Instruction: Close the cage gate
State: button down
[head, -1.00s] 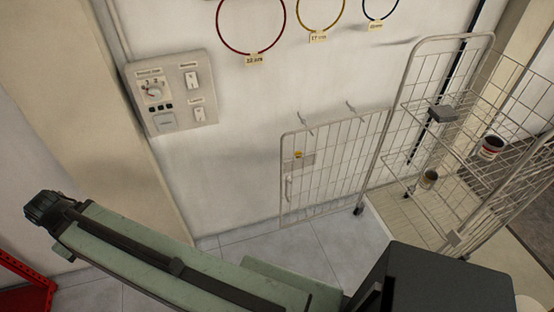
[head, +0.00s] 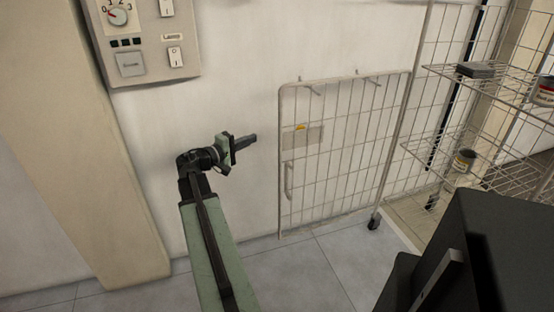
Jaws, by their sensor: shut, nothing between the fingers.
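The cage gate (head: 345,190) is a light wire-mesh panel standing swung open, close along the white wall. Its right edge meets the post of the wire roll cage (head: 475,130). A small plate with a yellow label (head: 301,138) and a vertical handle (head: 289,182) sit near its free left edge. My gripper (head: 252,138) is left of the gate's free edge, at about the height of the label plate. Its fingers are together with nothing visible between them, and a small gap shows between the fingertips and the gate frame.
A control panel (head: 150,38) with a dial and switches is on the wall above left. The cage's shelves hold a dark box (head: 482,70) and tins (head: 464,160). A castor (head: 374,223) stands under the cage post. Tiled floor (head: 320,265) before the gate is clear.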

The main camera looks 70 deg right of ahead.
jog(key=x, duration=1.1)
jog(key=shift+s+a+r, duration=0.15)
jog(key=shift+s+a, duration=0.65)
jog(key=shift+s+a+r, duration=0.15)
jog(key=shift+s+a, duration=0.6)
jog(key=shift+a, duration=0.05)
